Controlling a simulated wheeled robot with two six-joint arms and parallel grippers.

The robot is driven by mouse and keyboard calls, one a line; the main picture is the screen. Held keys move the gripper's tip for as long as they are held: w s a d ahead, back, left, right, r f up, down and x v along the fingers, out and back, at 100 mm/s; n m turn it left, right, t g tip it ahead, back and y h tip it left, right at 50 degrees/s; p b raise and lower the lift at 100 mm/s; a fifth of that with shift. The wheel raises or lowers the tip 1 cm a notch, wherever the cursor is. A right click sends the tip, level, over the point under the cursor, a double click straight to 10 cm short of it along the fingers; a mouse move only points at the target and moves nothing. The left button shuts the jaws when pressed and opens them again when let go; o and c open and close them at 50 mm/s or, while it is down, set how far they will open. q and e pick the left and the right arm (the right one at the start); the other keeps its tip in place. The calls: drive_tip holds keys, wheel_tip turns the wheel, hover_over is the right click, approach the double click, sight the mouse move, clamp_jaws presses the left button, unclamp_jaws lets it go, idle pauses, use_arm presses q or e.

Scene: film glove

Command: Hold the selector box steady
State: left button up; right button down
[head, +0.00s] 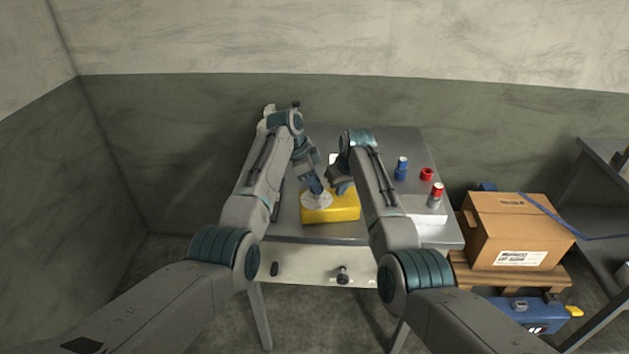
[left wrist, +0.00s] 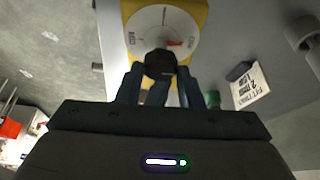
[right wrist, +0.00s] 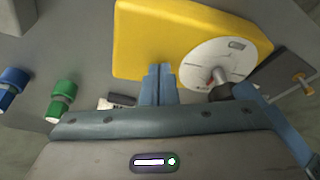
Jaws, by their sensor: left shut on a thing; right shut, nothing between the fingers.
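The selector box (head: 345,212) is yellow with a white round dial (left wrist: 150,22) on its top and sits on the grey table. A red pointer mark shows on the dial beside a dark knob (left wrist: 160,64). My left gripper (head: 318,192) is shut on this knob; its fingers stand either side of it in the left wrist view. My right gripper (head: 342,189) is shut and empty at the box. In the right wrist view its closed fingertips (right wrist: 158,72) overlap the yellow side (right wrist: 150,40); I cannot tell whether they touch.
A blue can (head: 402,168), a red ring-like piece (head: 427,174) and a red-topped can (head: 437,194) stand at the table's right. Blue (right wrist: 12,85) and green (right wrist: 62,98) fittings show in the right wrist view. A cardboard box (head: 515,232) stands on a pallet beyond the table.

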use_arm(q)
drive_tip(key=shift+f, duration=0.1)
use_arm(e)
drive_tip(key=shift+s+d+f, duration=0.1)
drive_tip(key=shift+d+f, duration=0.15)
drive_tip(key=shift+f, duration=0.15)
use_arm(q)
drive_tip(key=o, duration=1)
drive_tip(key=shift+a, duration=0.1)
drive_tip(key=shift+c, duration=0.2)
use_arm(e)
drive_tip(key=shift+a, duration=0.1)
use_arm(q)
drive_tip(key=v, duration=1.2)
drive_tip(key=shift+s+r, duration=0.2)
drive_tip(key=shift+r, duration=0.05)
use_arm(e)
drive_tip(key=shift+w+r, duration=0.3)
drive_tip(key=shift+r, duration=0.65)
drive_tip(key=shift+s+a+r, duration=0.1)
drive_tip(key=shift+r, duration=1.6)
use_arm(q)
drive_tip(key=shift+w+f, duration=0.15)
drive_tip(key=shift+w, duration=0.05)
